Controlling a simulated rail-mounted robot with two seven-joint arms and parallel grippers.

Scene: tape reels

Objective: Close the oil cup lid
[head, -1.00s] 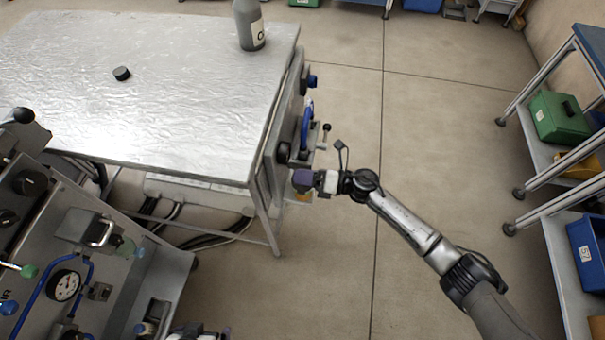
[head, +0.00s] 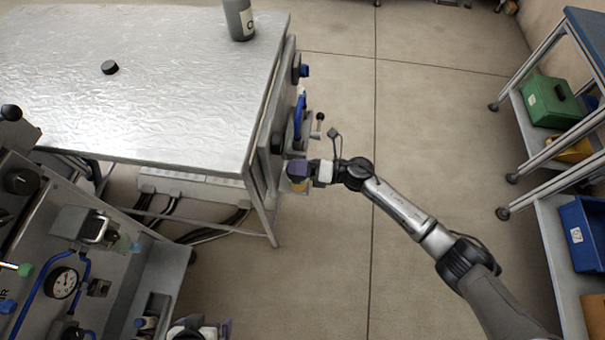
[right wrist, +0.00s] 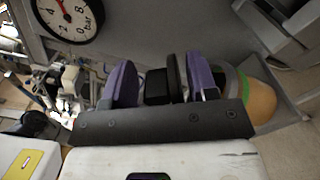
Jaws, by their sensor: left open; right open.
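The oil cup (right wrist: 258,98) shows in the right wrist view as an amber body with a green band, right of the fingers. In the head view a little of its amber body (head: 298,187) shows below my right gripper (head: 297,172), beside the panel on the table's right end. In the right wrist view my right gripper (right wrist: 160,84) is open, with purple pads either side of a black part. This may be the cup's lid; I cannot tell whether the pads touch it. My left gripper (head: 212,328) is partly cut off at the bottom edge and open.
A round gauge (right wrist: 68,15) is at the upper left of the right wrist view. Another gauge panel (head: 63,283) stands lower left. Shelves (head: 548,160) stand right; floor between is clear.

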